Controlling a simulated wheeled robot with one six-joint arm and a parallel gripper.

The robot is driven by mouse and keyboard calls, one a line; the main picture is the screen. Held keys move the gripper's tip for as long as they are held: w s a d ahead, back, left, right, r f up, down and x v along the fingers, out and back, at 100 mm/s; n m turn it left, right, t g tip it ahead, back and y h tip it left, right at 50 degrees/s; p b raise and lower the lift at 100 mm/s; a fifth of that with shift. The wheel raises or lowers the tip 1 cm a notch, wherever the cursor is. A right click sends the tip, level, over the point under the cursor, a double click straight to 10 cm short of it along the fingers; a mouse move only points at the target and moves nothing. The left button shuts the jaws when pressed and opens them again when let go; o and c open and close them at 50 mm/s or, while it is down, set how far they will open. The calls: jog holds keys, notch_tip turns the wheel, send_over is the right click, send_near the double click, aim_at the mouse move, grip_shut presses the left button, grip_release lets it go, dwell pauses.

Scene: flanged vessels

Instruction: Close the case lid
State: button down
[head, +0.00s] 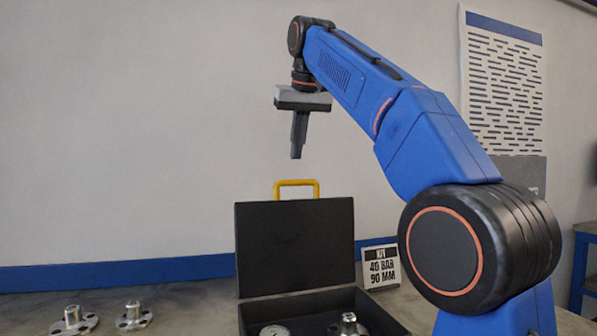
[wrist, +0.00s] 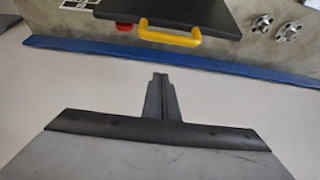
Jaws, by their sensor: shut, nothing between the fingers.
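The black case (head: 330,303) stands on the table with its lid (head: 296,246) raised, close to upright. A yellow handle (head: 297,183) sits on the lid's top edge. In the wrist view the lid (wrist: 185,14) and its yellow handle (wrist: 169,37) show at the top, beyond my fingers. My gripper (head: 297,156) points down above the handle, apart from it. It is shut and empty, and its fingers also show in the wrist view (wrist: 160,78). Inside the case are a round gauge-like part (head: 275,330) and a metal fitting (head: 348,325), both partly cut off by the frame's bottom edge.
Two flanged metal parts (head: 75,320) (head: 133,316) stand on the table left of the case. A sign reading 40 BAR 90 MM (head: 381,267) stands to its right. A red object (wrist: 124,27) shows beside the handle in the wrist view. The air around my gripper is clear.

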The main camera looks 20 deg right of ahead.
aim_at(300, 181)
notch_tip(300, 181, down, 6)
jog(key=s, duration=0.1)
jog(key=shift+s, duration=0.2)
dwell(0.3)
jog(key=shift+s+d, duration=0.1)
jog(key=shift+s, duration=0.05)
